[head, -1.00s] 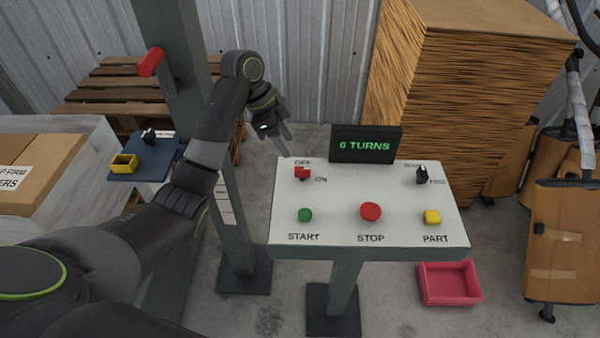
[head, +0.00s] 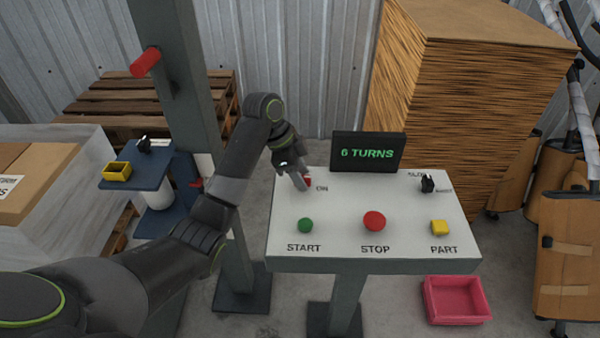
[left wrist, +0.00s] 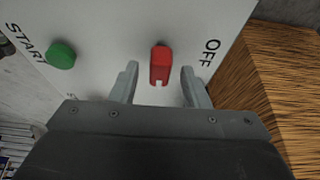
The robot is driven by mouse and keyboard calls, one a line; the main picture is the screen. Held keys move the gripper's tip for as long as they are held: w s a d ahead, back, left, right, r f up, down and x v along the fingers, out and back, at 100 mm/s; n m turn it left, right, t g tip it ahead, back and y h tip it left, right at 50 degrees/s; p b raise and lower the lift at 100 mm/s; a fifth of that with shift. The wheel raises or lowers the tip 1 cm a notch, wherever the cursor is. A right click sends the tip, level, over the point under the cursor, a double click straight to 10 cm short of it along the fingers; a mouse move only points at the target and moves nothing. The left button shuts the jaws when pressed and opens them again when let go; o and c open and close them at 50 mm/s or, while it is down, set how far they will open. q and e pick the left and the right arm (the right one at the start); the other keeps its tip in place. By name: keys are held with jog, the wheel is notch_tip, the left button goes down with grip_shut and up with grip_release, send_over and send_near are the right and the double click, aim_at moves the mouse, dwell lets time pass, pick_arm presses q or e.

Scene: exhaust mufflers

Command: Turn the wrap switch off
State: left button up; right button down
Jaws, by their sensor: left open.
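The red wrap switch (head: 307,182) sits at the upper left of the white control panel (head: 340,205), with an "ON" label to its right in the head view. My left gripper (head: 301,182) is over the switch and partly hides it, along with the "OFF" label. In the left wrist view the red switch (left wrist: 160,65) stands between and just beyond the two open fingertips (left wrist: 158,72), with a gap on each side. "OFF" is printed to its right there. The fingers hold nothing. My right gripper is not in view.
The panel also carries a green START button (head: 305,225), a red STOP button (head: 374,221), a yellow PART button (head: 439,227) and a black knob (head: 428,183). A display (head: 367,152) reading "6 TURNS" stands behind. A pink bin (head: 455,300) lies below right.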

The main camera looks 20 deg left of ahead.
pick_arm(q)
grip_shut()
jog(key=shift+r, duration=0.1)
jog(key=shift+r+n+p, duration=0.1)
jog(key=shift+n+p, duration=0.3)
jog(key=shift+p, duration=0.35)
jog(key=n+t+y+p, duration=0.1)
jog(key=n+p, duration=0.2)
jog(key=p, duration=0.1)
jog(key=n+t+p, duration=0.1)
jog(key=n+p, duration=0.2)
jog(key=p, duration=0.2)
jog(key=n+t+y+p, duration=0.1)
jog(key=n+p, duration=0.3)
jog(key=p, duration=0.1)
jog(key=shift+s+d+r+y, duration=0.1)
jog(key=shift+s+d+y, duration=0.2)
jog(key=shift+n+y+p, duration=0.4)
jog(key=shift+n+p, duration=0.3)
jog(key=shift+n, duration=0.2)
jog(key=shift+f+n+y+p, duration=0.2)
jog(key=shift+n+y+p, duration=0.15)
jog(key=shift+n, duration=0.55)
jog(key=shift+d+f+n+y, duration=0.1)
jog(key=shift+n+y, duration=0.55)
jog(key=shift+n, duration=1.15)
